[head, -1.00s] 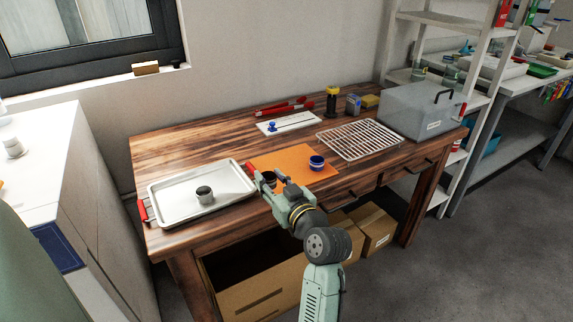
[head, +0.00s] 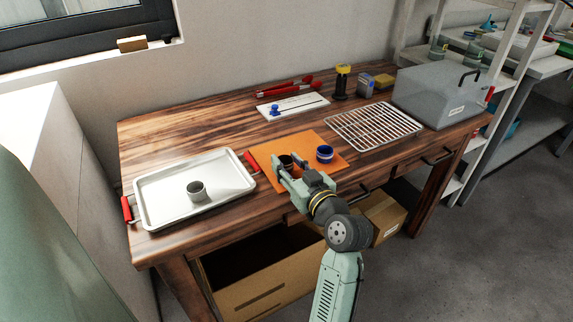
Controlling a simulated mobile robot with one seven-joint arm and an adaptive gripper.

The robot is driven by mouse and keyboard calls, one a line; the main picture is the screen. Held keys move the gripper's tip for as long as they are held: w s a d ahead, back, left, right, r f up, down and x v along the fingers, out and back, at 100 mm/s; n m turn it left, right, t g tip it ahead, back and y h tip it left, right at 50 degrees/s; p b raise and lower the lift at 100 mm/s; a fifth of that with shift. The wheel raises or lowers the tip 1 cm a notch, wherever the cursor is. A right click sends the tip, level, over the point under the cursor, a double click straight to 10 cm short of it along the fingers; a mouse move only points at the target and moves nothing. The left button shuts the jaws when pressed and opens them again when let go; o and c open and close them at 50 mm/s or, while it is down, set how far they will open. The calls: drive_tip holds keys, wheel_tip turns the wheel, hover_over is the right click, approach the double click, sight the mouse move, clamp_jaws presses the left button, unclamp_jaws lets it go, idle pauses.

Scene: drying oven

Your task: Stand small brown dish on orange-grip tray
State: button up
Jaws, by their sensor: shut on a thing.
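The small brown dish (head: 286,160) is dark and round, over the orange mat in the head view. My gripper (head: 285,170) is shut on it, and the fingers hide part of its side. I cannot tell whether the dish touches the mat or hangs just above it. The tray (head: 160,190) is a shallow silvery pan to the left, with red-orange grips at its left end (head: 127,208) and right end (head: 250,161). A small grey cup (head: 196,191) stands inside the tray near its middle, with bare floor around it.
A blue dish (head: 325,154) stands on the orange mat (head: 300,143), just right of my gripper. A wire rack (head: 375,127) and a grey oven box (head: 440,97) are further right. A white board (head: 293,107), red tongs and a dark yellow-topped bottle (head: 342,82) stand behind.

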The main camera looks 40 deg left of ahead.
drive_tip(key=shift+s+a+f, duration=0.1)
drive_tip(key=shift+s+f, duration=0.05)
drive_tip(key=shift+f, duration=0.15)
drive_tip(key=shift+r, duration=0.1)
drive_tip(key=shift+f+b, duration=0.3)
drive_tip(key=o, duration=1.1)
drive_tip(key=shift+r, duration=0.1)
drive_tip(key=v, duration=0.3)
drive_tip(key=b+v, duration=0.1)
drive_tip(key=v, duration=0.3)
drive_tip(key=b+v, duration=0.1)
drive_tip(key=v, duration=0.3)
drive_tip(key=shift+f, duration=0.4)
